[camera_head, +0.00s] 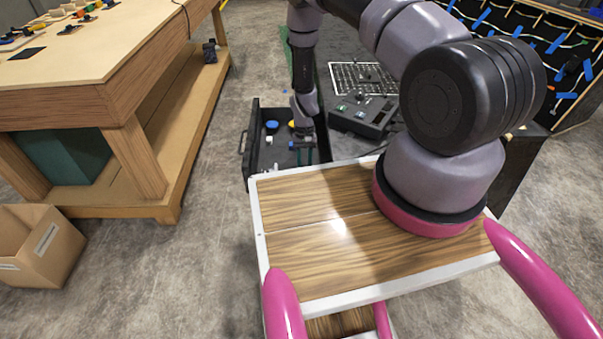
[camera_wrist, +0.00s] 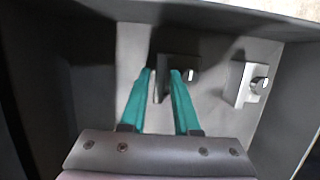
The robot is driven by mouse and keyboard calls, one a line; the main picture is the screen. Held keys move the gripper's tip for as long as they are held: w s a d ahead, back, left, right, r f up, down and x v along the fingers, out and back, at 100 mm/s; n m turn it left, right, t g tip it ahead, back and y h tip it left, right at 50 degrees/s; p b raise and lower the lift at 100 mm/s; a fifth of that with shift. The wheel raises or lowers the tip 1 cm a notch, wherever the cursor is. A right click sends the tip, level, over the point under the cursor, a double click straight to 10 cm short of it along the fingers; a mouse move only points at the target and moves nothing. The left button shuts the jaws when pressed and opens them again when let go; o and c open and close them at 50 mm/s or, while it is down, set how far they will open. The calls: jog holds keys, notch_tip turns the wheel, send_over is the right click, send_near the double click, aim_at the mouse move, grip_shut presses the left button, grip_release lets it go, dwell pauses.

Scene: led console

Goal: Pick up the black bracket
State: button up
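The black bracket (camera_wrist: 181,64) lies on the drawer floor in the wrist view, a dark plate with a small shiny round part at its right. My gripper (camera_wrist: 163,72) has two teal fingers, apart, with their tips over the bracket. Part of the bracket shows between them, and the right finger hides some of it. I cannot tell whether either finger touches it. In the head view my gripper (camera_head: 303,147) reaches down into the open drawer (camera_head: 251,140); the bracket cannot be made out there.
A lighter grey bracket (camera_wrist: 247,82) lies to the right in the wrist view. The drawer walls rise close around my gripper. In the head view a blue round part (camera_head: 272,126) and a white part (camera_head: 268,141) lie in the drawer. A control box (camera_head: 362,117) stands beside it.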

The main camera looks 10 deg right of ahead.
grip_shut()
jog(key=shift+r, duration=0.15)
